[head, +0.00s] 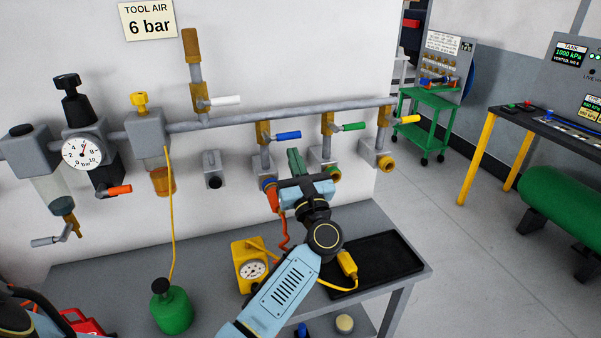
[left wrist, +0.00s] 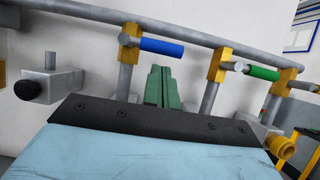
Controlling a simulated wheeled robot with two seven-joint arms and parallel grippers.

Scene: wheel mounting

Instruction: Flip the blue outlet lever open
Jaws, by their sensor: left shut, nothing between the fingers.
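The blue outlet lever (head: 288,135) sticks out sideways to the right from a brass valve (head: 264,133) on a vertical drop pipe. It also shows in the left wrist view (left wrist: 162,47), crosswise to its pipe. My left gripper (head: 295,156) is in front of the wall, below the blue lever and slightly right of it. Its green fingers are together and empty. In the left wrist view the closed fingertips (left wrist: 160,72) point up at the lever, with a small apparent gap. Contact cannot be judged. My right gripper does not show.
A green lever (head: 354,126) and a yellow lever (head: 406,119) sit on neighbouring drops to the right. A red hose (head: 285,235) hangs below the blue drop. A yellow gauge box (head: 248,268), green canister (head: 172,310) and black tray (head: 385,262) are on the bench.

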